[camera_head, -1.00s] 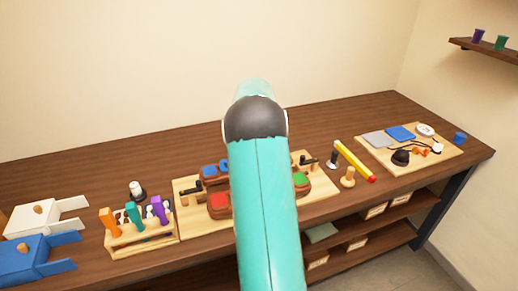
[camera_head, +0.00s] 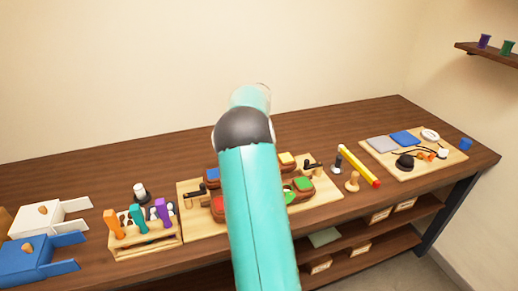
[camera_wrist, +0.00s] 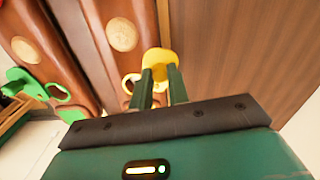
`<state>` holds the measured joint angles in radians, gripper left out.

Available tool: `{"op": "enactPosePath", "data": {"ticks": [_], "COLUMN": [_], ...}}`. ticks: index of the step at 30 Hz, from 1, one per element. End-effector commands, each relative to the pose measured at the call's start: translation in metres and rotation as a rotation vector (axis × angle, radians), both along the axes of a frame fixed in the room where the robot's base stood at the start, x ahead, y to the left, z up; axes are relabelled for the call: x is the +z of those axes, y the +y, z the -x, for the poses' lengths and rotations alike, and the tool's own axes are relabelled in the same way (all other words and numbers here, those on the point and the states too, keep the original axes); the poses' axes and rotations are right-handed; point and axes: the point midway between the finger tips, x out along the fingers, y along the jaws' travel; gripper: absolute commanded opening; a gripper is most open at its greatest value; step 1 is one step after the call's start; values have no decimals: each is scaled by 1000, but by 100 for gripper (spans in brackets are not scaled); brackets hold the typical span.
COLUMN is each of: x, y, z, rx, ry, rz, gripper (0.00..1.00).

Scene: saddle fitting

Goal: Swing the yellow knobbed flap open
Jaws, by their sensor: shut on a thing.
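In the wrist view my gripper (camera_wrist: 161,78) has its two green fingers closed on a yellow knobbed piece (camera_wrist: 159,58). The yellow piece lies at the right edge of a brown, rounded panel (camera_wrist: 132,15) with a pale round disc on it. A yellow ring-like part shows just left of the fingers. How far the flap stands open cannot be told. In the head view my arm hides the gripper; a yellow-topped brown block (camera_head: 287,159) shows beside the arm on the wooden board (camera_head: 325,186).
A green looped piece (camera_wrist: 40,84) lies left in the wrist view. In the head view, a rack of coloured handles (camera_head: 145,235) stands left on the table, and a yellow pencil-like bar (camera_head: 358,165) lies right. The table's back strip is clear.

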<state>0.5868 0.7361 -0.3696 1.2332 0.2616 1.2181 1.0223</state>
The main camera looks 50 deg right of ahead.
Motion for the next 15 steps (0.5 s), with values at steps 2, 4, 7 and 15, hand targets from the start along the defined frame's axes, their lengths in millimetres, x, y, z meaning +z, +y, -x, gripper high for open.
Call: {"op": "enactPosePath", "data": {"ticks": [2,4,7,15], "x": [0,0,1,1], "y": [-1,-1,-1,-1], "z": [0,0,0,0], "rx": [-9,-12,-13,-11], "ry": [-1,-1,-1,-1], "rz": [1,1,2,2], "gripper": [0,0,0,31]}}
